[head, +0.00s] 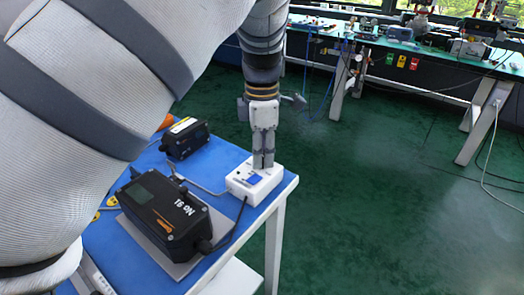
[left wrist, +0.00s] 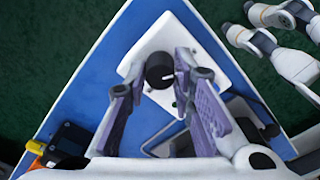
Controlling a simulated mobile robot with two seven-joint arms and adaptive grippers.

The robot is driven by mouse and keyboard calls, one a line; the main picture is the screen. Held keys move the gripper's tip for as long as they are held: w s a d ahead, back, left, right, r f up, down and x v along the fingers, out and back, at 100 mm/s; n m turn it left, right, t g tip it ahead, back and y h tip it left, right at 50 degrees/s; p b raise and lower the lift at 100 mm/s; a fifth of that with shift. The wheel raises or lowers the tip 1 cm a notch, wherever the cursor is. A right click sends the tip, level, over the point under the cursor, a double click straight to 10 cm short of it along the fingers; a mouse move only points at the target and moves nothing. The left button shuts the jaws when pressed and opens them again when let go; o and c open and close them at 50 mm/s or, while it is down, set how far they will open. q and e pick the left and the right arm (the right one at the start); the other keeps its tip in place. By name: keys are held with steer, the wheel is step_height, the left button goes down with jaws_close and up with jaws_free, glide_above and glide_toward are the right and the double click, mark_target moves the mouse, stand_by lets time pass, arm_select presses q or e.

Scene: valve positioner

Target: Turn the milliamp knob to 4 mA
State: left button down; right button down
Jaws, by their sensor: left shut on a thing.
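The white box (head: 243,186) with a blue display (head: 254,179) stands at the table corner in the head view. Its black knob (left wrist: 158,68) shows in the left wrist view, with a white mark pointing toward the right. My left gripper (head: 263,164) reaches down onto the box, its fingers shut on the knob, one on each side. In the head view the fingers hide the knob. The display reading and any scale marks are too small to read. White jointed parts (left wrist: 270,42) at the upper right of the left wrist view look like my right arm; its fingers are unclear.
A cable (head: 238,222) runs from the box. Green floor lies free to the right.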

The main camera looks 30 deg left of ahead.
arm_select(q)
steer(key=shift+f, duration=0.1)
stand_by(0.3)
steer(key=c, duration=1.3)
jaws_free()
steer(key=shift+c, duration=0.2)
step_height(320, 180, up, 12)
